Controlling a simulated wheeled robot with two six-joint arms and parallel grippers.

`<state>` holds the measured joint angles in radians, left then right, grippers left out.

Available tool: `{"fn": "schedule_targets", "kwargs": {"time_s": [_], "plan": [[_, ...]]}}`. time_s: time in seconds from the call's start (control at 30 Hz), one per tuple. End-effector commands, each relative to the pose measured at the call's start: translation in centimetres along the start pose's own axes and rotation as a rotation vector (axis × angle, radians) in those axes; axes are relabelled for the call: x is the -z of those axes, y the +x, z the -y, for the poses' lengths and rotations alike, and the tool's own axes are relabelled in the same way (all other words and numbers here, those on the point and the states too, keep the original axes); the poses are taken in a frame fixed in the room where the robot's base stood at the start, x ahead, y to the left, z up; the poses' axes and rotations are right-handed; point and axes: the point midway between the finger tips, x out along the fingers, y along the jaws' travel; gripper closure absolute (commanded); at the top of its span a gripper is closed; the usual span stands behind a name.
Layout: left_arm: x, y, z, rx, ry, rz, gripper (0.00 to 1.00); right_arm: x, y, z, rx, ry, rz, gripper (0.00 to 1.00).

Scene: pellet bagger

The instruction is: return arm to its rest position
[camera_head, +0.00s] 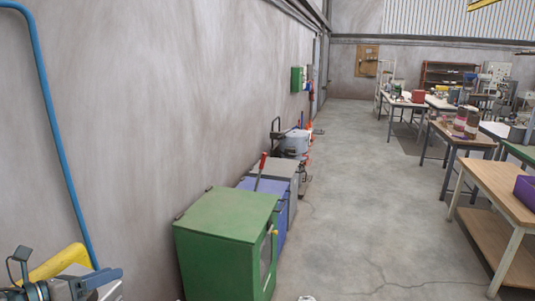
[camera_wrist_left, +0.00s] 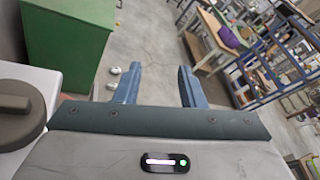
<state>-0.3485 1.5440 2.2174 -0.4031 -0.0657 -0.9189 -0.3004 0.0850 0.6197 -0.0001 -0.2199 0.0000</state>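My left gripper (camera_wrist_left: 158,84) shows clearly in the left wrist view. Its two blue fingers stand well apart, with only grey floor visible between them. It is open and empty. The green cabinet (camera_wrist_left: 68,42) is beyond it to the upper left in that view, apart from the fingers. In the head view, I cannot tell for sure whether any gripper part shows. My right gripper is in neither view.
The green cabinet (camera_head: 225,240) stands against the left wall, with a blue cabinet (camera_head: 285,212) behind it. Yellow and grey equipment (camera_head: 62,268) fills the lower left corner. A wooden workbench (camera_head: 497,187) with a purple bin (camera_head: 526,191) is right. The floor between is clear.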

Motion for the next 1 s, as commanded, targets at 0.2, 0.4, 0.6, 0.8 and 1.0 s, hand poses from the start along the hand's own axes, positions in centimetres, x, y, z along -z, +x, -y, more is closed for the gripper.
{"fn": "schedule_targets", "kwargs": {"time_s": [0.2, 0.4, 0.6, 0.8, 1.0], "plan": [[3.5, -0.9, -3.3, -0.165, -0.519, 0.253, 0.64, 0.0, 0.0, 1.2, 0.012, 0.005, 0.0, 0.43], [8.7, -2.7, -6.0, -0.334, -0.996, 0.458, 0.64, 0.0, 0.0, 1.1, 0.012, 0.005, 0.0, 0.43], [15.9, -4.8, -7.0, -0.527, -1.468, 0.641, 0.64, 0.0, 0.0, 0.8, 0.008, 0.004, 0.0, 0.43], [24.2, -6.7, -5.2, -0.751, -1.92, 0.802, 0.64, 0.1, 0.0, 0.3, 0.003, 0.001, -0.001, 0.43], [30.5, -8.0, -1.7, -0.961, -2.25, 0.911, 0.64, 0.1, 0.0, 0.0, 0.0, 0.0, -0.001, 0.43]]}}
